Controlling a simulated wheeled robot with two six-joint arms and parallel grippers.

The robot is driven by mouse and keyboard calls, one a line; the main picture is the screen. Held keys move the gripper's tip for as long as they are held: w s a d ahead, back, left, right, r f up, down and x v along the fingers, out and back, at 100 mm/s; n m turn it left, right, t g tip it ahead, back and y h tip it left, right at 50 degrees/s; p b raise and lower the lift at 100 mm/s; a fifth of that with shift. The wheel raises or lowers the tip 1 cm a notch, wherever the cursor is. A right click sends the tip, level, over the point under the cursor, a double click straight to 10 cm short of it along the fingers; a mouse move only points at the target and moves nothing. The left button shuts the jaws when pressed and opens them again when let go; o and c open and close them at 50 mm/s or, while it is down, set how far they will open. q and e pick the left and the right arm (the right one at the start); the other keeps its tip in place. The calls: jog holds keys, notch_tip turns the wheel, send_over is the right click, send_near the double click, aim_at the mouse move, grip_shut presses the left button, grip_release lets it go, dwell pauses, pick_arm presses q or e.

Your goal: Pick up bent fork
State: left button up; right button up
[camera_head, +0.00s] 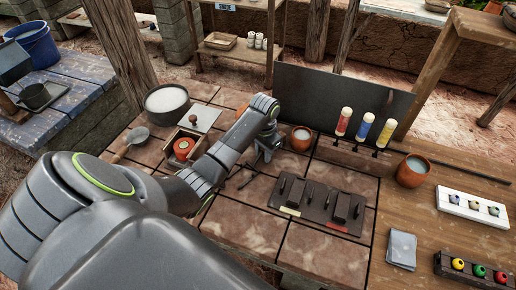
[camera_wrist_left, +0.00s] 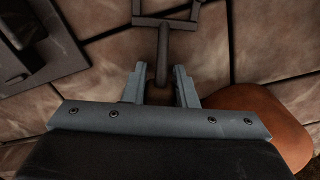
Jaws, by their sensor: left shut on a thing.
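My left gripper (camera_head: 264,154) reaches over the tiled bench from the left. In the left wrist view, its two fingers (camera_wrist_left: 160,84) are on either side of the dark shaft of the bent fork (camera_wrist_left: 163,48), and it is shut on it. The fork's shaft runs away from the fingers and widens into a squared, forked end at the top of that view. In the head view, only a thin dark part of the fork (camera_head: 246,180) shows just below the gripper. The fork's end nearer the wrist is hidden by the gripper. My right gripper is not in view.
A dark tray (camera_head: 318,212) with black pieces lies right of the gripper. A clay cup (camera_head: 301,138) stands close beside it. A wooden box (camera_head: 187,147) with a red-orange round thing is to the left. A dark upright panel (camera_head: 330,97) stands behind. The front tiles are clear.

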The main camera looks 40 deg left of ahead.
pick_arm(q)
grip_shut()
jog(key=shift+r, duration=0.1)
